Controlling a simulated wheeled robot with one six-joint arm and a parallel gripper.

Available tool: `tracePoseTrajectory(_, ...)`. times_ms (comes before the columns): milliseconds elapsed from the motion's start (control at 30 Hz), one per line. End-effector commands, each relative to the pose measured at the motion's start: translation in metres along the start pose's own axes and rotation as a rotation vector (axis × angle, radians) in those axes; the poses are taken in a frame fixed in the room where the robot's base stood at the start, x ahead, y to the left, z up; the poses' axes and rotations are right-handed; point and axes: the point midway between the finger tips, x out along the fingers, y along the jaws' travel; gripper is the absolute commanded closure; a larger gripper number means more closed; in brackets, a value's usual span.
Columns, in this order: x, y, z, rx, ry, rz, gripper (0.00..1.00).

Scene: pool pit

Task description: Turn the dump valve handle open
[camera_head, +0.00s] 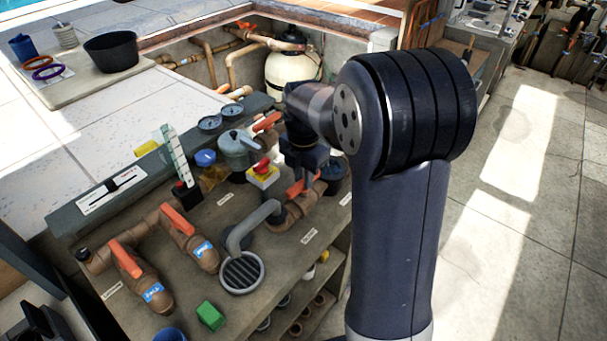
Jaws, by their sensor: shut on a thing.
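My gripper (302,176) points down at the middle of the bench, shut on the orange handle (297,189) of a brown valve (299,206). A grey bent pipe runs from this valve toward a round floor-style drain grate (241,272); I take it to be the dump valve. My gripper and arm partly hide the handle, so its exact angle is hard to tell. The fingertips are too small to make out clearly. Two more brown valves with orange handles (126,259) (177,219) and blue tags stand at the left of the bench.
A green block (210,316) lies at the front. A black tub (111,52) stands on the deck. The floor at right is clear.

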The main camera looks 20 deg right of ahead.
Motion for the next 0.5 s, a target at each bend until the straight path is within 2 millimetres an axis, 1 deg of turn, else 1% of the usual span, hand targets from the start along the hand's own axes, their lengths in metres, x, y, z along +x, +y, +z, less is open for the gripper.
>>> tracePoseTrajectory(200,-0.0007,0.0006,-0.0001,-0.059,0.0,0.002,1.0)
tracePoseTrajectory(500,-0.0006,0.0006,-0.0001,-0.077,0.0,0.002,1.0)
